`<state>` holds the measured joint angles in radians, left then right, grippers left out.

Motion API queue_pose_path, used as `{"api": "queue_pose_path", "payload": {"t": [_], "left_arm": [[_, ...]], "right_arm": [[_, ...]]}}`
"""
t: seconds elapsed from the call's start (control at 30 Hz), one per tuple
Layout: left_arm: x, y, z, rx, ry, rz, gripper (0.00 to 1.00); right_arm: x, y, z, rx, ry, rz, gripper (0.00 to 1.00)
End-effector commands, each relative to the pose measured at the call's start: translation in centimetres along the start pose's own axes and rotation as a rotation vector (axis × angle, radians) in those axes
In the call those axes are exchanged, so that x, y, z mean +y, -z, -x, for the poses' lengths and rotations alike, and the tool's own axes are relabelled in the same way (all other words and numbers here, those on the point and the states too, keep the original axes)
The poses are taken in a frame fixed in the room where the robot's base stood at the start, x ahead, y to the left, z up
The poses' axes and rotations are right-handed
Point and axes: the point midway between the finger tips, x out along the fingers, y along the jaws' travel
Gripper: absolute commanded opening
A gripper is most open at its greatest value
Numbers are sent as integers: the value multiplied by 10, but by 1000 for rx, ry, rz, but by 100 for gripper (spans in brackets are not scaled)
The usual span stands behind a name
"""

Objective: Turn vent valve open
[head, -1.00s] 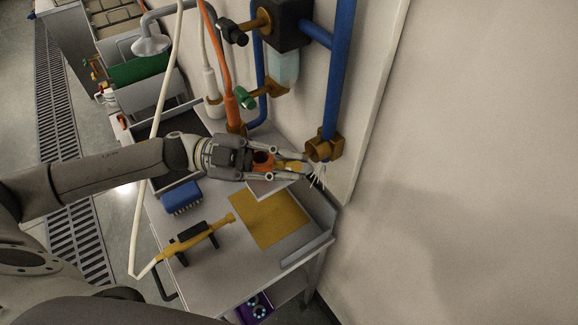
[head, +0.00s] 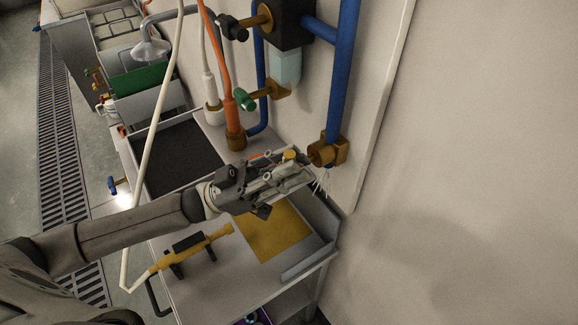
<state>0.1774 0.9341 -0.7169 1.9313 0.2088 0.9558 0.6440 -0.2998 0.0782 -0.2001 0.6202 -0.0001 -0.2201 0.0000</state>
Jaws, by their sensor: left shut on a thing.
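My left gripper (head: 287,173) is shut at the lower brass valve (head: 328,152), which sits at the foot of the blue pipe against the wall. A small yellow knob (head: 290,155) shows between its fingers, on the left side of that valve; most of the grip is hidden by the fingers. Thin white streaks (head: 320,182) come out below the valve. My right gripper is not in view.
Above are a black-knobbed valve (head: 233,28) and a green-knobbed valve (head: 245,98). An orange hose (head: 222,70) and a white hose run close by. Below, the bench holds a yellow mat (head: 268,232), a yellow-handled tool (head: 205,243) and a dark tray (head: 180,160).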

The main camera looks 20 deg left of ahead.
Motion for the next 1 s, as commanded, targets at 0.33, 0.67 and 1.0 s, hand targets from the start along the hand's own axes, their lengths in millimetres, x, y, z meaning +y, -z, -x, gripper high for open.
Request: {"api": "queue_pose_path", "payload": {"t": [0.33, 0.67, 1.0], "left_arm": [[0, 0, 0, 16, 15, 18, 0], [0, 0, 0, 15, 14, 17, 30], [0, 0, 0, 15, 14, 17, 38]], "right_arm": [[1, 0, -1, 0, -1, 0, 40], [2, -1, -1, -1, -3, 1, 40], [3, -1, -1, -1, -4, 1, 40]]}}
